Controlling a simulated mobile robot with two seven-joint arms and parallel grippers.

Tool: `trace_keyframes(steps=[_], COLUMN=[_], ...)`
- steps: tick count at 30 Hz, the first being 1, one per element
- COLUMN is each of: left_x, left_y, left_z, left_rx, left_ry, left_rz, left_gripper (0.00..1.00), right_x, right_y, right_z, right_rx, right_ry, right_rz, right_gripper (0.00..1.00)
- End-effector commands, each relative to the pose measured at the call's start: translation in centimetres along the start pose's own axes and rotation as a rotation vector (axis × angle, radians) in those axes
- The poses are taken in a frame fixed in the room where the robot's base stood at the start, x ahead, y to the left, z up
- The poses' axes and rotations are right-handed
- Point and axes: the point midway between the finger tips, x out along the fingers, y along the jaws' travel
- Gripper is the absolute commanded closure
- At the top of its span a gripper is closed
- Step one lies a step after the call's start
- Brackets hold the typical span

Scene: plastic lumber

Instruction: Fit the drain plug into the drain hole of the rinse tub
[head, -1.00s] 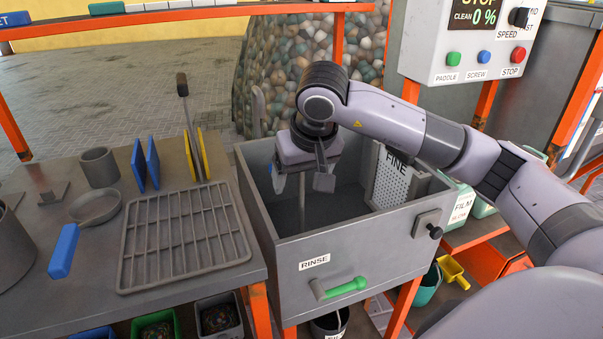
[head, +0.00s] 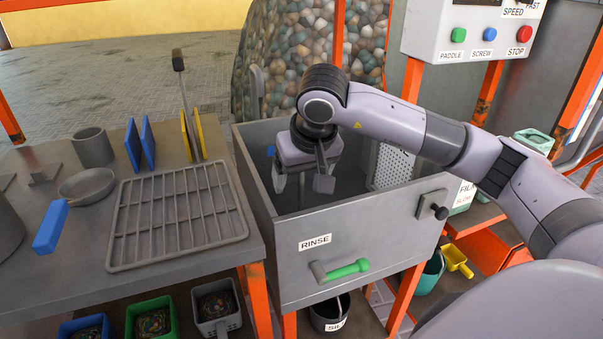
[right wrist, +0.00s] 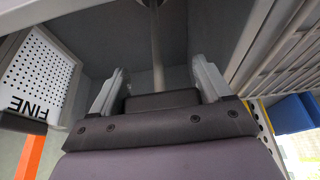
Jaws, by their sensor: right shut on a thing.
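The rinse tub (head: 345,245) is a deep grey box labelled RINSE with a green-handled lever on its front. My right gripper (head: 302,184) reaches down inside its open top, near the left side. The rod's lower end and the drain hole are hidden. My left gripper is not in view.
A perforated FINE screen (head: 392,166) hangs inside the tub's right side. A table with a wire rack (head: 180,215) adjoins the tub's left. A dark knob (head: 438,212) projects from the tub's front right. The control panel (head: 470,30) stands behind, at right.

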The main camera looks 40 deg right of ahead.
Motion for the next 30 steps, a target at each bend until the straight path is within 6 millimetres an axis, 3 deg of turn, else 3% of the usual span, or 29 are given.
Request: trace_keyframes(steps=[15,30], left_x=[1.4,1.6], left_y=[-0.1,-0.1], left_z=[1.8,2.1], left_rx=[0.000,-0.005], left_ry=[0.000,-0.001], left_rz=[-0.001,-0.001], left_gripper=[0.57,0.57], right_x=[2.5,2.9], right_y=[0.0,0.0], right_z=[1.0,1.2], right_rx=[0.000,0.000], right_ry=[0.000,0.001], right_rz=[0.001,0.000], right_gripper=[0.74,0.74])
